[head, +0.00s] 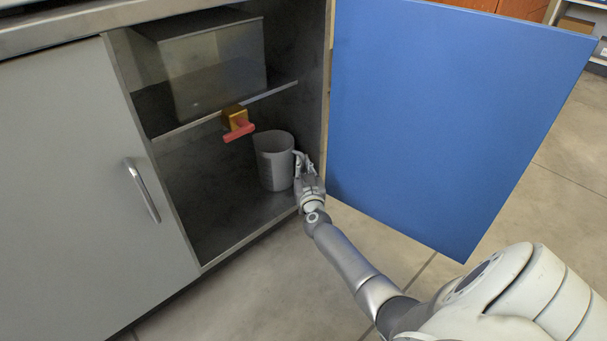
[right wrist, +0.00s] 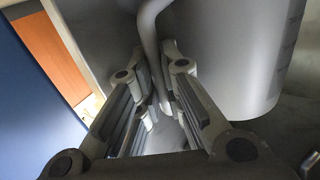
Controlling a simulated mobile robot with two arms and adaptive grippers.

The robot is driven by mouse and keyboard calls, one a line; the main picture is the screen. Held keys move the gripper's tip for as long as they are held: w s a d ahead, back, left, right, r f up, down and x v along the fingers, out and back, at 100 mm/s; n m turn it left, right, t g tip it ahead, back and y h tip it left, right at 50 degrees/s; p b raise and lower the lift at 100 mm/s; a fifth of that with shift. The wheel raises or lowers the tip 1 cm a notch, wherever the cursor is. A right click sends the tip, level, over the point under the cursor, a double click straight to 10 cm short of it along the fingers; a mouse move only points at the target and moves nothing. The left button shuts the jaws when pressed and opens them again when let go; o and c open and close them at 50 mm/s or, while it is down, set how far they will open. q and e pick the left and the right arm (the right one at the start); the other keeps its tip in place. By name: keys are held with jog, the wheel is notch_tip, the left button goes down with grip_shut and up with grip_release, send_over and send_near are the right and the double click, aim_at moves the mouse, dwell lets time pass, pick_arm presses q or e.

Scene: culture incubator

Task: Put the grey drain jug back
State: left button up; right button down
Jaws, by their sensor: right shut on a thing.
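The grey drain jug (head: 273,163) is inside the open cabinet, upright, at or just above the cabinet floor below the valve. I cannot tell whether it touches the floor. My right gripper (head: 301,172) is shut on the jug's handle, which faces right. In the right wrist view the gripper (right wrist: 160,110) has the handle between its fingers, and the jug (right wrist: 225,55) fills the upper right. The left gripper is not in view.
A brass valve with a red handle (head: 239,132) sticks out above the jug. A metal tank (head: 213,72) stands on the shelf (head: 200,122). The blue door (head: 450,120) is open to the right. A grey door (head: 80,180) is shut at left.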

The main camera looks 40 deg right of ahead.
jog(key=shift+d, duration=0.1)
jog(key=shift+f, duration=0.1)
jog(key=shift+f, duration=0.15)
jog(key=c, duration=1.8)
grip_release()
jog(key=shift+c, duration=0.2)
